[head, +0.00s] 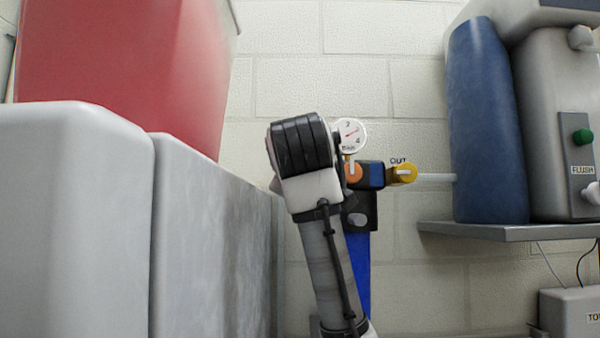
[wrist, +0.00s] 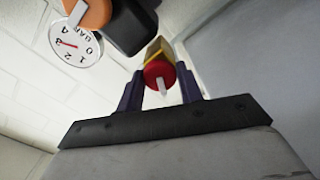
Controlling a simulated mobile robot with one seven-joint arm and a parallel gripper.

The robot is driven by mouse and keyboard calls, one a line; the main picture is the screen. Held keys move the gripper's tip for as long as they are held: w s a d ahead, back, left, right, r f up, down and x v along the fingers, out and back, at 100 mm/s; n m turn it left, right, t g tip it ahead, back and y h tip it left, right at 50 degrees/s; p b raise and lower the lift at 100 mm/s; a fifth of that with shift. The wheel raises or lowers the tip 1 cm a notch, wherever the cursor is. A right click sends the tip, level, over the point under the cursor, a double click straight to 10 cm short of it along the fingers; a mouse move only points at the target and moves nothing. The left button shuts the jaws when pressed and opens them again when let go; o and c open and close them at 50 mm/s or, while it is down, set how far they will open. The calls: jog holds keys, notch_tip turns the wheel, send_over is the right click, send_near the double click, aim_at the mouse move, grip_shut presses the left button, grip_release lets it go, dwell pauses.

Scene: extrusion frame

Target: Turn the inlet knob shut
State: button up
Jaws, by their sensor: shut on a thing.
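The inlet knob, red with a white pointer (wrist: 158,72), sits on a yellow body in the wrist view. My gripper (wrist: 160,80) has one dark finger on each side of it and is shut on it. The white pointer points down in the wrist view, toward the gripper's base. In the head view my arm hides the knob and the fingers. A label marking this knob as the inlet does not show.
A pressure gauge (head: 350,135) stands above an orange knob (head: 353,172). A blue cylinder (head: 487,120) stands on a shelf (head: 500,232). Grey cabinets and a red container (head: 125,70) fill the left.

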jog(key=m, duration=1.2)
jog(key=shift+m, duration=0.3)
dwell(0.4)
jog(key=o, duration=1)
jog(key=s+b, duration=0.6)
jog(key=s, duration=0.8)
jog(key=shift+w, duration=0.1)
